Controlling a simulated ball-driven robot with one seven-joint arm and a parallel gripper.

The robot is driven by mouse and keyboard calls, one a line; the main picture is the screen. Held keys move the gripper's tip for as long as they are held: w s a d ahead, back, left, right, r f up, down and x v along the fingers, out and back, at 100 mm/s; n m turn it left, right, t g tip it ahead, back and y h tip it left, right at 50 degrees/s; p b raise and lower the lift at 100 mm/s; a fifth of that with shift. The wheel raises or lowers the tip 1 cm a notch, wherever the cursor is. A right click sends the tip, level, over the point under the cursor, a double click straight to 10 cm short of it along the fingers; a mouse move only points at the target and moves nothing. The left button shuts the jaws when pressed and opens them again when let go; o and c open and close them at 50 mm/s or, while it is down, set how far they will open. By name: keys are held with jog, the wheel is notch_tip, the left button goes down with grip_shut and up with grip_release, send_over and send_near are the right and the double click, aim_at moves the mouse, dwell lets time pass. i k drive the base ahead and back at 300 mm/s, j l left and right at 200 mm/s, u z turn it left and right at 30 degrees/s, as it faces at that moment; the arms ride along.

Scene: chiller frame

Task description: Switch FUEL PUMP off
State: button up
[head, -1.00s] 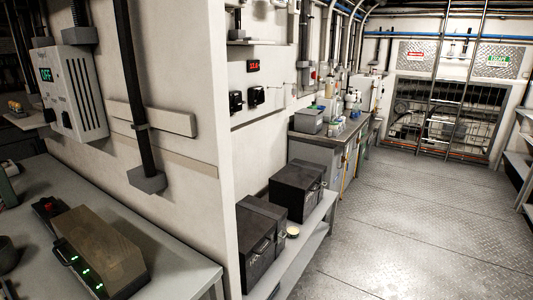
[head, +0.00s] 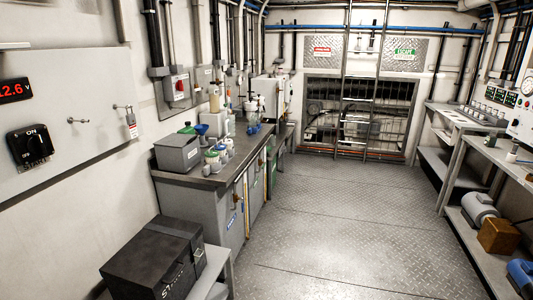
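I cannot read a FUEL PUMP label on anything in view. A black rotary switch (head: 30,146) marked ON is on the pale wall panel (head: 75,95) at the left; the small text under its knob is too blurred to tell. Two small metal toggles are to its right, the farther one (head: 127,108) with a red and white tag below it. A grey box with a red switch (head: 179,86) is on the wall beyond. A control panel with a gauge (head: 526,86) is cut off at the right edge. My gripper is not in view.
A red display (head: 14,90) reads 12.6 V. A black case (head: 155,262) sits on a low shelf at the lower left. A counter (head: 205,180) with containers runs along the left wall. Benches (head: 455,150) line the right. The metal floor (head: 345,220) between them is clear; a ladder (head: 361,90) stands at the back.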

aim_at(179, 84)
jog(key=i, duration=1.95)
